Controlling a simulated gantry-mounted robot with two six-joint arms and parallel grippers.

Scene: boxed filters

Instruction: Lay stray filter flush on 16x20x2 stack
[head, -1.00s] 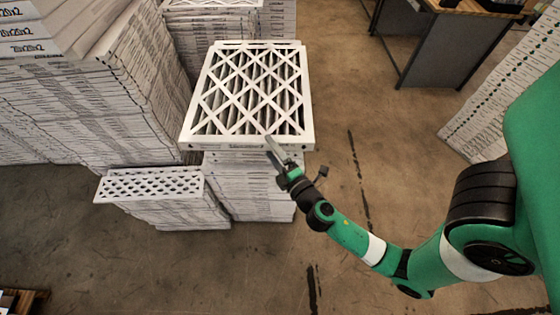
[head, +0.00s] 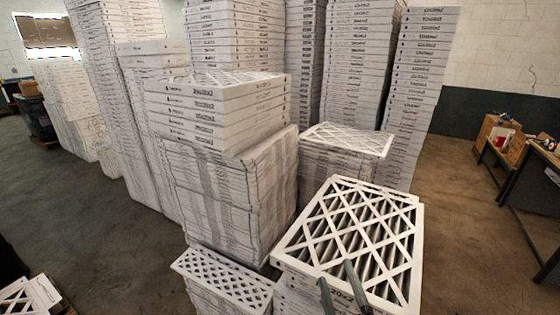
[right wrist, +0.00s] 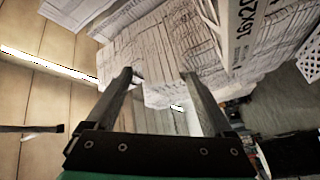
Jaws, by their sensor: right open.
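A white-framed filter with a lattice face and dark pleats (head: 345,225) lies on top of the front right stack. Its edges do not line up with the layer below, whose white edge shows at the back right. A printed size label, partly legible, is on its front edge; a label reading like 16x20x2 (right wrist: 243,35) shows in the right wrist view. My right gripper (head: 336,272) is at the filter's front edge, with fingers apart. In the right wrist view the gripper (right wrist: 157,75) is open with nothing between the fingers; contact cannot be told. My left gripper is not in view.
A lower stack with a perforated top (head: 225,280) stands just left. A wrapped stack of boxed filters (head: 225,185) and taller stacks (head: 350,60) rise behind. A workbench (head: 540,185) is at the right. Floor between it and the stacks is clear.

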